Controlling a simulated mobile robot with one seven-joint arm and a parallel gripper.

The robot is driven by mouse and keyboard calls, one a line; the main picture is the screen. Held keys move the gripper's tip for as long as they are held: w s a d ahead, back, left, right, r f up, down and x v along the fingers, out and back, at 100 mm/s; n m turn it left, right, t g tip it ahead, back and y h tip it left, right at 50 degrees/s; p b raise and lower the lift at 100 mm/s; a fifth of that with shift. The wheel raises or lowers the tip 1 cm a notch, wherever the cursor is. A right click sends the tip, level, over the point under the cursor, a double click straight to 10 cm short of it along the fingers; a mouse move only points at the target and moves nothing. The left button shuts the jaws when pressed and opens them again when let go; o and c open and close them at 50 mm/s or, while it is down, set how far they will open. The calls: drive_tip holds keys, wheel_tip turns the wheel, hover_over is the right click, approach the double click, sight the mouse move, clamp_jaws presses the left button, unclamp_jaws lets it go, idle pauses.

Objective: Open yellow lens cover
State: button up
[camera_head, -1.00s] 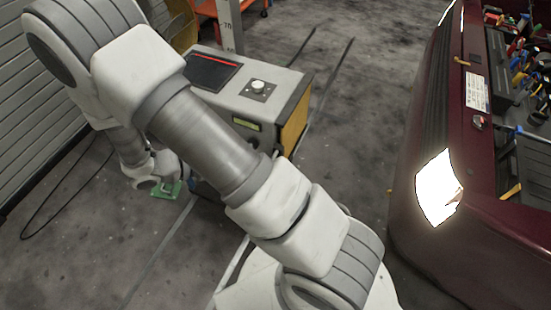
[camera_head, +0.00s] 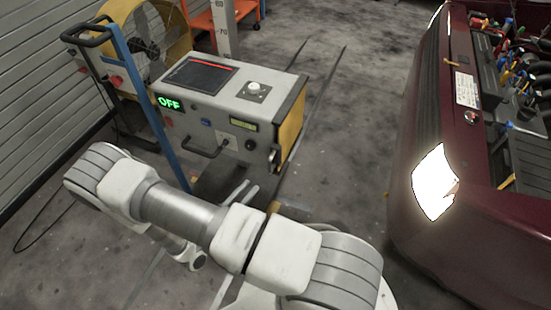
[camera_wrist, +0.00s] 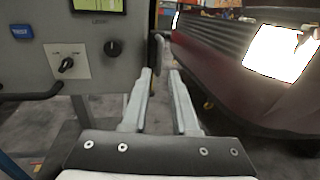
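The yellow lens cover (camera_head: 291,122) is the upright panel on the right-hand face of the grey tester box (camera_head: 215,92). It looks shut against the box. A small dark latch or handle (camera_head: 273,158) shows at its near lower edge; in the wrist view a dark upright piece (camera_wrist: 159,52) stands at the box's right edge, just beyond the fingertips. My gripper (camera_wrist: 160,74) is open, with nothing between its fingers. In the head view its pale fingers (camera_head: 244,190) show low in front of the box, partly hidden by my arm.
A dark red car (camera_head: 420,195) with a lit headlight (camera_head: 435,182) and open engine bay stands at the right. A blue post (camera_head: 150,110) stands left of the box. Bare floor (camera_head: 345,120) lies between box and car.

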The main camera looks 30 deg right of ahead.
drive_tip(key=x, duration=1.4)
drive_tip(key=shift+d, duration=0.15)
clamp_jaws()
idle(0.8)
